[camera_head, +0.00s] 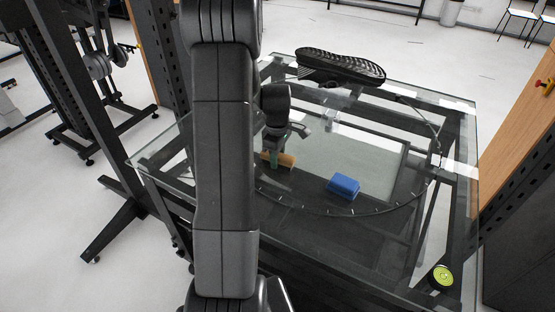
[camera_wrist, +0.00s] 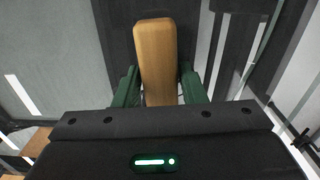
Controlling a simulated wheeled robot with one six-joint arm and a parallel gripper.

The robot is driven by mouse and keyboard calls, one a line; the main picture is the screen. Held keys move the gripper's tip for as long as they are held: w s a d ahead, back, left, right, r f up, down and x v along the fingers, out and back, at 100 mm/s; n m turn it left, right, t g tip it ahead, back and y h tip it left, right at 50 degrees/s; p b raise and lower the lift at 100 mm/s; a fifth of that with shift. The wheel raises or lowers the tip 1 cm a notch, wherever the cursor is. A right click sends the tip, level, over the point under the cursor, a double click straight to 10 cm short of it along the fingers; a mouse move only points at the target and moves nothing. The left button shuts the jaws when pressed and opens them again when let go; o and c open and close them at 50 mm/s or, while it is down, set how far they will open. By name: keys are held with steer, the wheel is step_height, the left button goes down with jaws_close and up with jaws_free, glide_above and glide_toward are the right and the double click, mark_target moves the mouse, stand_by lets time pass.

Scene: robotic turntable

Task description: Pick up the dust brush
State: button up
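The dust brush, with a tan wooden body (camera_head: 283,159), lies on the glass turntable below my gripper (camera_head: 272,160). In the wrist view its rounded wooden body (camera_wrist: 155,55) runs up the middle, between the two green fingers of my gripper (camera_wrist: 160,85). The fingers stand apart on either side of it, with what look like narrow gaps. I see no firm contact. The brush's near end is hidden by the gripper housing, and its bristles do not show.
A blue block (camera_head: 343,186) lies on the turntable to the right of the brush. A black shoe-like object with a ridged sole (camera_head: 341,67) is at the back. A yellow-green round item (camera_head: 442,275) is at the front right corner. Clear glass lies between them.

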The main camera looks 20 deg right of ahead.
steer(key=c, duration=0.6)
steer(key=shift+o, duration=0.2)
steer(key=shift+r, duration=0.1)
step_height(320, 180, up, 10)
steer(key=shift+f+b, duration=0.1)
steer(key=shift+b, duration=0.3)
steer(key=shift+o, duration=1.1)
steer(key=shift+c, duration=0.6)
